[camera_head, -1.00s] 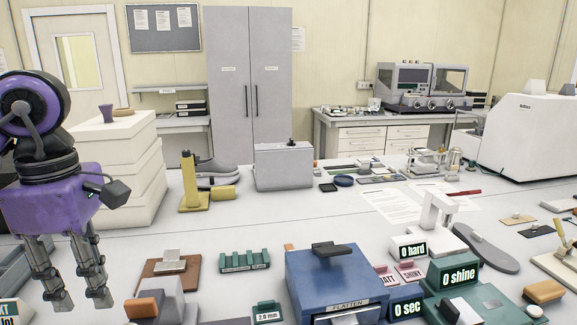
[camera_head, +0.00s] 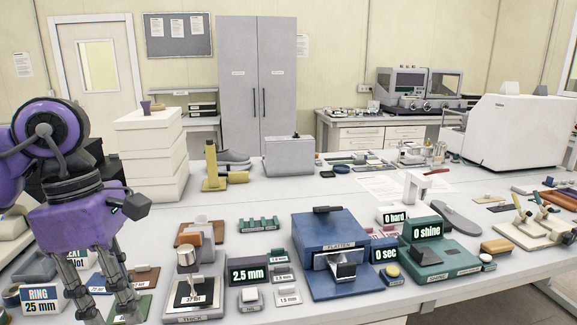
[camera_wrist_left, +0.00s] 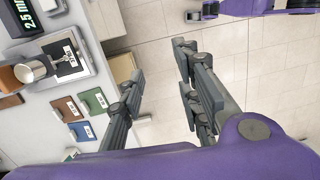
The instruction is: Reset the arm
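My left gripper (camera_head: 105,315) hangs at the left side of the head view, fingers pointing down, above the near left part of the table. Nothing is between the fingers. My right gripper is not in either view.
The table (camera_head: 260,290) holds a thickness gauge (camera_head: 190,290), a 2.5 mm display (camera_head: 248,272), a blue flatten press (camera_head: 330,240), a green shine unit (camera_head: 430,262) and a ring display (camera_head: 40,300). White stacked boxes (camera_head: 150,160) stand behind the left arm.

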